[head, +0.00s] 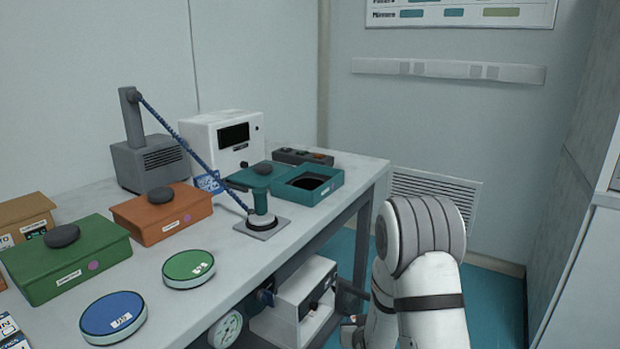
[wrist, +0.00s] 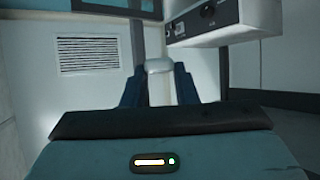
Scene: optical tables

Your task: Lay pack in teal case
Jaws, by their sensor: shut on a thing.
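The teal case (head: 331,188) stands open near the right end of the table, with a dark hollow inside. A teal lid (head: 238,182) with a dark knob lies at its left. In the wrist view, my gripper (wrist: 158,82) is shut on a small pale block, which I take to be the pack (wrist: 158,65). Only its end shows between the dark blue fingers. In the head view, my arm hangs beyond the table's right edge, low and apart from the case. My arm largely hides the gripper there, and the pack cannot be made out.
A teal post (head: 262,200) on a grey plate, with a blue cable, stands before the case. Orange (head: 165,226) and green (head: 65,272) boxes and round green (head: 188,266) and blue (head: 113,315) tins stand leftward. A white device (head: 298,300) sits below the tabletop.

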